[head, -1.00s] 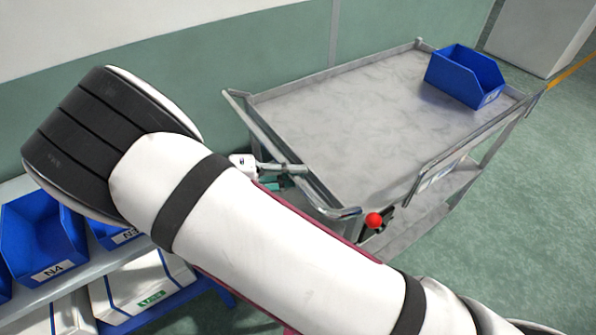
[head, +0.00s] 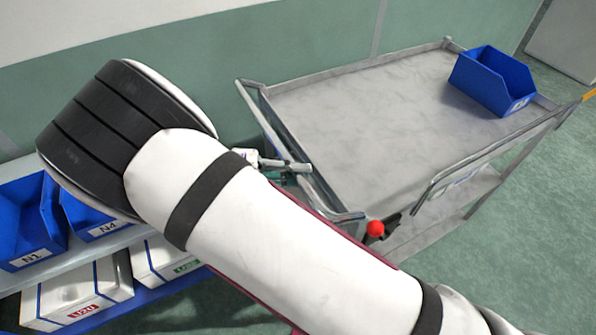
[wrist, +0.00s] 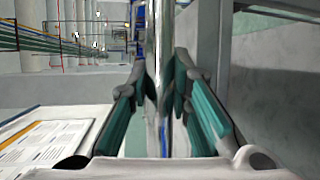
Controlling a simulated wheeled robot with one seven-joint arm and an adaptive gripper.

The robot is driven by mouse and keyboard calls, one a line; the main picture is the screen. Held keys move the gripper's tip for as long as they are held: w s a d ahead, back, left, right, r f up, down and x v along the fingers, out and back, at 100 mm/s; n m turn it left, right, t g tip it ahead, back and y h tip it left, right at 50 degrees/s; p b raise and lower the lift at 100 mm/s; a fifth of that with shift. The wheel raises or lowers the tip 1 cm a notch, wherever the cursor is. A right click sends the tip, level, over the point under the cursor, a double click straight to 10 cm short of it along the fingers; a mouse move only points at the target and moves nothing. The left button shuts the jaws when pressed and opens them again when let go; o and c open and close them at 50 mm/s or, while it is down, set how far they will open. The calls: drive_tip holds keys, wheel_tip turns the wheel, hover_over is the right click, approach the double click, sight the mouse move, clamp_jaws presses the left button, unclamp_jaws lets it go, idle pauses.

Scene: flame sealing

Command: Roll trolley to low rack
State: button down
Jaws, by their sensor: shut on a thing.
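The grey metal trolley (head: 370,115) stands to the right of my arm in the head view, with a blue bin (head: 490,82) on its far right corner. Its push handle (head: 277,140) runs along the near left end. My gripper (head: 303,168) is at that handle, mostly hidden behind my arm. In the wrist view my gripper (wrist: 165,95) has its green-padded fingers on both sides of the upright metal bar (wrist: 158,45), shut on it. A low rack (head: 100,258) with blue bins and white boxes shows at the lower left, partly hidden by my arm.
A green and white wall (head: 310,55) runs behind the trolley. A red knob (head: 375,228) sticks out at the trolley's near corner. Green floor (head: 530,240) is clear on the right. A pale cabinet (head: 570,40) stands at the far right.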

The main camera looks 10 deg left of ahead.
drive_tip(key=shift+s+a, duration=0.15)
drive_tip(key=shift+a, duration=0.1)
drive_tip(key=c, duration=1.5)
unclamp_jaws()
drive_tip(key=shift+a, duration=0.1)
drive_tip(key=shift+o, duration=0.3)
drive_tip(key=v, duration=1.2)
